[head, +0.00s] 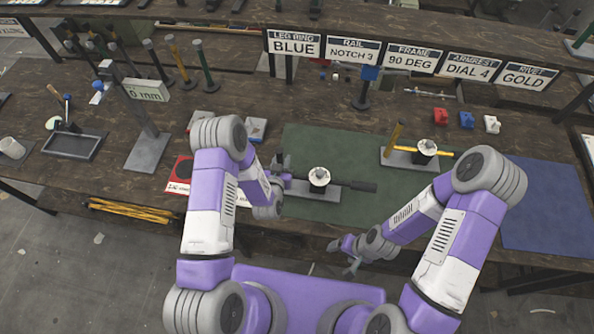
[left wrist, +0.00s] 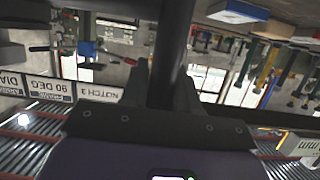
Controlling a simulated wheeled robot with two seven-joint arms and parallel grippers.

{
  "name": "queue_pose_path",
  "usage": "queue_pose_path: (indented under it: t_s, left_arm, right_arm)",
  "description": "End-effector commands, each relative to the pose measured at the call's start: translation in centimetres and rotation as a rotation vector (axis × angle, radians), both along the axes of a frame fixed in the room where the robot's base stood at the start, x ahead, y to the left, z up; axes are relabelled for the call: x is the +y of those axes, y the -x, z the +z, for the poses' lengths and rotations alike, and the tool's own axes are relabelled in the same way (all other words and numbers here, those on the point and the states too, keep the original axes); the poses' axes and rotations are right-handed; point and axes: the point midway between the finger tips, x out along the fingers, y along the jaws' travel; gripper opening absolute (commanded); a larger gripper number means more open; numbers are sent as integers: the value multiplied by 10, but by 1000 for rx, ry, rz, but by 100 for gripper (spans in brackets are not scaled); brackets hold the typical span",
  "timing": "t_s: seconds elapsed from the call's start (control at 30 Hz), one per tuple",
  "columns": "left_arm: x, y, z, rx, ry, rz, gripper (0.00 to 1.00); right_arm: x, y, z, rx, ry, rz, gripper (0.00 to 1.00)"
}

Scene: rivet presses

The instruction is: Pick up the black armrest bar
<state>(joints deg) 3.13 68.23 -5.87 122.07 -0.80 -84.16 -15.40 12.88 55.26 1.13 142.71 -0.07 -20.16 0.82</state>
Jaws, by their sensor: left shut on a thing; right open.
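The black armrest bar (head: 352,184) lies roughly level at the left fixture on the green mat, its thick dark end pointing right. The fixture's white round head (head: 319,176) overlaps the bar's middle. My left gripper (head: 284,178) is at the bar's left end. In the left wrist view the dark bar (left wrist: 173,50) stands between the two fingers (left wrist: 165,95), which are shut on it. Whether the bar touches the fixture I cannot tell. My right gripper (head: 350,262) is open and empty, in front of the table's near edge.
The green mat (head: 300,141) has a second fixture (head: 426,148) with a yellow bar at right. A blue mat (head: 545,210) lies at far right. Signs (head: 410,58) line the shelf. A grey tray (head: 75,145) and a stand (head: 148,152) are at left.

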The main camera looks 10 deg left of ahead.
Motion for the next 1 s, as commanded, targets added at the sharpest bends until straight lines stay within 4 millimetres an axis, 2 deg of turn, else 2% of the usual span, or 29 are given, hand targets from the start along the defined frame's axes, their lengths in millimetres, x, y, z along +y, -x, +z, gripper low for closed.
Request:
queue_pose_path:
  t_s: [0.17,0.5,0.63,0.77,1.0]
  left_arm:
    - [0,-1,20,-7,3,0,0]
    - [-1,-1,79,-7,2,0,0]
    - [0,-1,91,-4,2,1,0]
    - [0,-1,83,2,1,0,0]
    - [0,-2,37,2,4,1,0]
  right_arm:
    - [0,0,0,0,0,0,73]
    - [0,0,0,0,0,0,73]
    - [0,0,0,0,0,0,73]
    - [0,0,0,0,0,0,73]
    - [0,0,0,0,0,0,73]
